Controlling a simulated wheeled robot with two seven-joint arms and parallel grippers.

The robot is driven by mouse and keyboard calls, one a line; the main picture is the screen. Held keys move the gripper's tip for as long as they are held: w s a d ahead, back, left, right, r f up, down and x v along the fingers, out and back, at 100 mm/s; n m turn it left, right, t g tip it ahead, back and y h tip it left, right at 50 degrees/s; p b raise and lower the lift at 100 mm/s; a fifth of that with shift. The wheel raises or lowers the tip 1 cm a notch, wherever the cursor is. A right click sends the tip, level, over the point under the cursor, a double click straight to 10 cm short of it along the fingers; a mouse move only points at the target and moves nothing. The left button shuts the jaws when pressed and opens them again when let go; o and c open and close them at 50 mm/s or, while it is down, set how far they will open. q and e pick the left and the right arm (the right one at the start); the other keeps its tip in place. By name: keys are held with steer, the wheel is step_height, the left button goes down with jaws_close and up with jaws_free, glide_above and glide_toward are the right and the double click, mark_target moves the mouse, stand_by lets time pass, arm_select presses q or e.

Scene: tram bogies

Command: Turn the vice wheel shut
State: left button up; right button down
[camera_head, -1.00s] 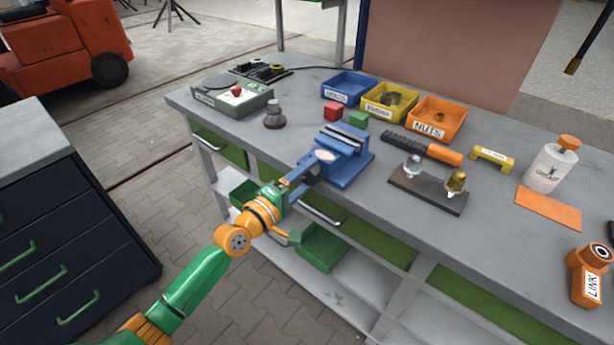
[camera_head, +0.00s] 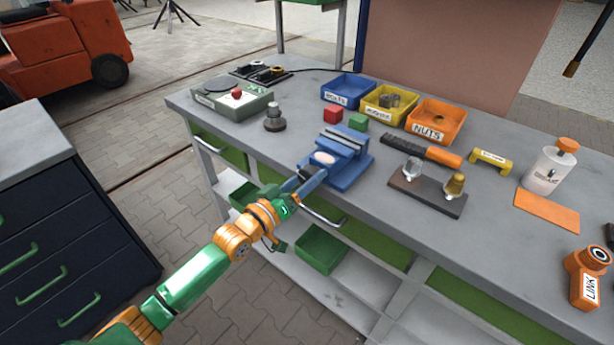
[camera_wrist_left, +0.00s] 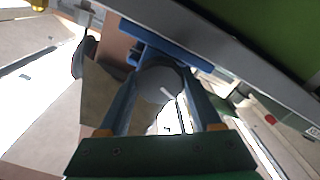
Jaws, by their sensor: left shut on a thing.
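The blue vice (camera_head: 352,168) is fixed at the front edge of the workbench. Its jaws face up and its screw end points towards me. My left gripper (camera_head: 308,178) is at that front end, just off the bench edge, with its two fingers on either side of the vice wheel. In the left wrist view the round grey wheel (camera_wrist_left: 158,86) sits between the fingers, and the blue vice body (camera_wrist_left: 165,44) is behind it. The gripper is shut on the wheel. In the head view the fingers hide most of the wheel. My right gripper is out of view.
A dark stand (camera_head: 428,193) is to the right. A green shelf bin (camera_head: 320,250) sits below. The floor before the bench is clear.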

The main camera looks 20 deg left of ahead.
arm_select(q)
steer(key=m+p, duration=0.1)
steer(key=m, duration=0.6)
steer(key=shift+f, duration=0.15)
steer(key=m, duration=0.6)
steer(key=shift+m+p, duration=0.4)
steer(key=m, duration=0.6)
steer(key=shift+f, duration=0.1)
steer(key=m, duration=0.3)
steer(key=shift+s+m+b, duration=0.1)
steer(key=shift+m+b, duration=0.2)
steer(key=shift+m, duration=0.1)
steer(key=m, duration=0.3)
steer(key=shift+m, duration=0.4)
steer(key=m+b, duration=0.1)
steer(key=m, duration=0.3)
steer(key=shift+d, duration=0.1)
steer(key=m, duration=0.9)
steer(key=shift+m, duration=2.3)
